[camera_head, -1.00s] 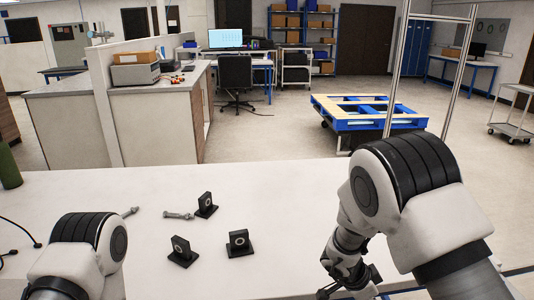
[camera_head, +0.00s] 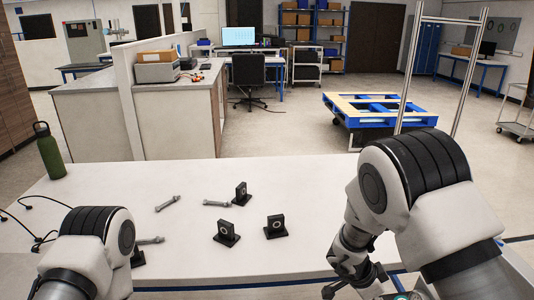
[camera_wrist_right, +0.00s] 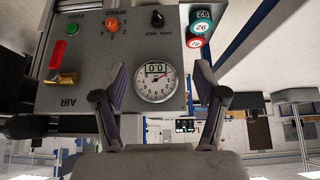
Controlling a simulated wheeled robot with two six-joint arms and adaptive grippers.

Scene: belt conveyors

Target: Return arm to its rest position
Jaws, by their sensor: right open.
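My right arm comes in at the right of the head view. Its dark gripper (camera_head: 356,284) hangs low, near the front right edge of the white table (camera_head: 320,190). In the right wrist view the gripper (camera_wrist_right: 160,84) has its two fingers spread apart. No held object shows between them. A round gauge (camera_wrist_right: 156,83) on a grey panel appears in the gap behind. My left arm shows only its upper links at the lower left.
Several black blocks with round rings (camera_head: 275,226) and grey bolts (camera_head: 167,203) stand or lie on the table. A green bottle (camera_head: 50,152) and black cables are at the left. The grey panel (camera_wrist_right: 85,60) carries knobs and buttons. The table's middle right is clear.

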